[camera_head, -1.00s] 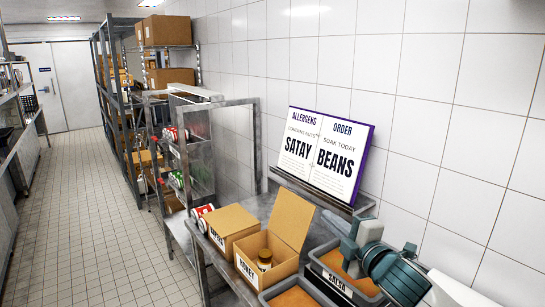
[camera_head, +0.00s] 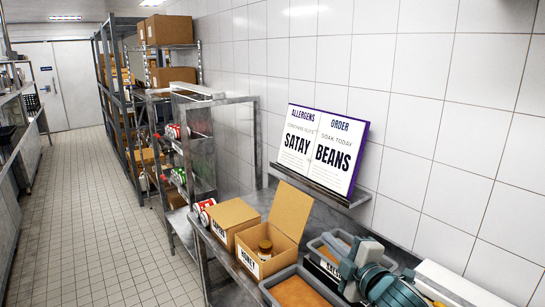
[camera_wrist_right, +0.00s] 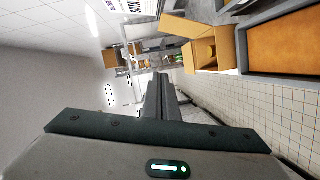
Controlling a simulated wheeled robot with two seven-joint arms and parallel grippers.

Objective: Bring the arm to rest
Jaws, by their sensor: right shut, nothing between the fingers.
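My right gripper (camera_head: 348,270) is at the lower right of the head view, above the grey bin labelled SALSA (camera_head: 322,264), and hides part of it. In the right wrist view its fingers (camera_wrist_right: 160,90) are together with nothing between them. My left gripper is not in view.
An open box labelled HONEY (camera_head: 250,260) with a jar (camera_head: 265,250) inside and a closed box (camera_head: 233,219) stand on the metal table left of the gripper. A grey bin with orange contents (camera_head: 298,292) is in front. A sign board (camera_head: 322,150) stands on a wall ledge. The floor aisle (camera_head: 95,220) is clear.

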